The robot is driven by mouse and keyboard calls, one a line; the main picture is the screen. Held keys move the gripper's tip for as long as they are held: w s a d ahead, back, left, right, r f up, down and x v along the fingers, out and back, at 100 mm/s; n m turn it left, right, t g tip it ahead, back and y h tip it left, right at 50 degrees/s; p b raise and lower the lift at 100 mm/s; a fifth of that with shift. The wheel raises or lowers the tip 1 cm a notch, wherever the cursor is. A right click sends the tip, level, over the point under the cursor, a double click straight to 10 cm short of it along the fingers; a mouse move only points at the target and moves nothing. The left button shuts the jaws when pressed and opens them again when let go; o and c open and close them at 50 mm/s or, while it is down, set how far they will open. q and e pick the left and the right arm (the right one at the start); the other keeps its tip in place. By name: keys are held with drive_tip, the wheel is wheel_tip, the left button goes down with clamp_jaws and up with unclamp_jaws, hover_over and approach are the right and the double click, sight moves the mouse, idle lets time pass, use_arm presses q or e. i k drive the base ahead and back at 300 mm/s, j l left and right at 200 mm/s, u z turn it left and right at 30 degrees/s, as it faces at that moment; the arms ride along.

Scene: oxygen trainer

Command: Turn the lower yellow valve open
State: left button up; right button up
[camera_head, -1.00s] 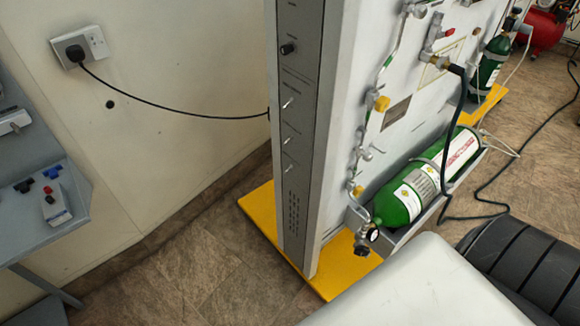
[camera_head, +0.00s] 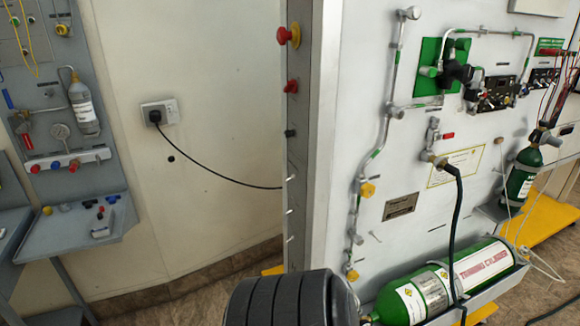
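The lower yellow valve (camera_head: 352,274) is a small yellow knob low on the thin pipe that runs down the white trainer panel. The upper yellow valve (camera_head: 367,189) sits above it on the same pipe. The lower valve is in clear view, just above a black ribbed part that looks like my own arm. That part hides the area below and left of the valve. Neither gripper shows in the head view. Nothing is seen touching either valve. I cannot tell from the knob how far the lower valve is turned.
A green and white cylinder (camera_head: 440,290) lies in a tray right of the lower valve. A black hose (camera_head: 453,235) hangs in front of it. The panel's metal side post (camera_head: 312,150) stands left of the pipe. A grey workstation (camera_head: 85,225) stands at the left.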

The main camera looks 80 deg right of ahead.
sight(353, 277)
drive_tip(key=k+l+u, duration=0.25)
drive_tip(key=k+u, duration=0.15)
drive_tip(key=k, duration=0.45)
drive_tip(key=k+u, duration=0.4)
drive_tip(key=k, duration=0.4)
